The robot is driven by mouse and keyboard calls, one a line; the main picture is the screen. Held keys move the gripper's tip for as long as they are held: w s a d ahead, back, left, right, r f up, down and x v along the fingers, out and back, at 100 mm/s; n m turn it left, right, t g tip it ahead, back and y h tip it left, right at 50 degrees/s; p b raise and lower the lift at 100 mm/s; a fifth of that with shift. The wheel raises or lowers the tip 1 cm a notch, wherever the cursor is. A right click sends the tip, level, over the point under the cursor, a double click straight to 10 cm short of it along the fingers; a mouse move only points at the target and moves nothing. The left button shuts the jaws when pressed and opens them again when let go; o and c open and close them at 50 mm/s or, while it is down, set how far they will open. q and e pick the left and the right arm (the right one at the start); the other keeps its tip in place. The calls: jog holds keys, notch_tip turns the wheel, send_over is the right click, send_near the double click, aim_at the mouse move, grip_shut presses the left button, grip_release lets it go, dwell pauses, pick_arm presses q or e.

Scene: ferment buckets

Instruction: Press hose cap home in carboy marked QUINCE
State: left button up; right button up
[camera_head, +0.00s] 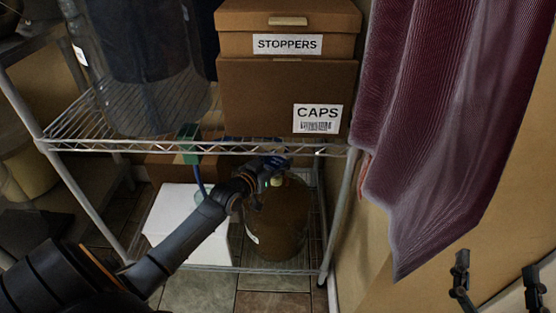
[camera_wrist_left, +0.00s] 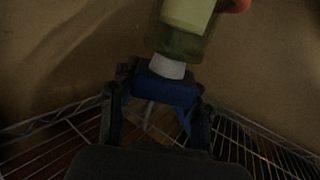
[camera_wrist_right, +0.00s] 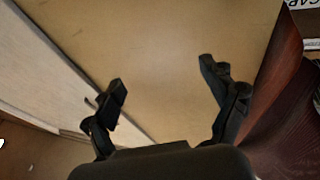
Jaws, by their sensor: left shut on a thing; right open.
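A round brown carboy (camera_head: 283,222) stands on the lower rack shelf. A pale label shows at its left edge, but I cannot read it. My left gripper (camera_head: 270,172) is at the carboy's top, under the upper shelf. In the left wrist view it is shut on a blue block-like cap (camera_wrist_left: 166,89). A white neck-like piece (camera_wrist_left: 168,66) and a green body with a pale label (camera_wrist_left: 183,30) line up beyond the cap. I cannot tell whether the cap is seated in the carboy's mouth. My right gripper (camera_wrist_right: 165,80) is open and empty, in front of a tan surface.
The upper wire shelf (camera_head: 210,147) passes close above my left gripper. It holds boxes marked STOPPERS (camera_head: 288,20) and CAPS (camera_head: 270,95) and a large dark clear vessel (camera_head: 150,70). A white box (camera_head: 180,212) is left of the carboy. A maroon cloth (camera_head: 440,110) hangs at right.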

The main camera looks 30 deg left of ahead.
pick_arm(q)
jog(key=shift+f, duration=0.15)
pick_arm(e)
jog(key=shift+r, duration=0.2)
pick_arm(q)
jog(key=shift+f, duration=0.3)
pick_arm(e)
jog(key=shift+a+r+t+y, duration=0.1)
jog(key=shift+r+t+y, duration=0.2)
jog(key=shift+r+t, duration=0.3)
pick_arm(q)
jog(key=shift+f, duration=0.1)
pick_arm(e)
jog(key=shift+s+f+g, duration=0.1)
jog(key=shift+f+g, duration=0.1)
jog(key=shift+g, duration=0.1)
pick_arm(q)
jog(key=shift+f, duration=0.15)
pick_arm(e)
jog(key=shift+f, duration=0.4)
jog(key=shift+r, duration=0.15)
jog(key=shift+w, duration=0.2)
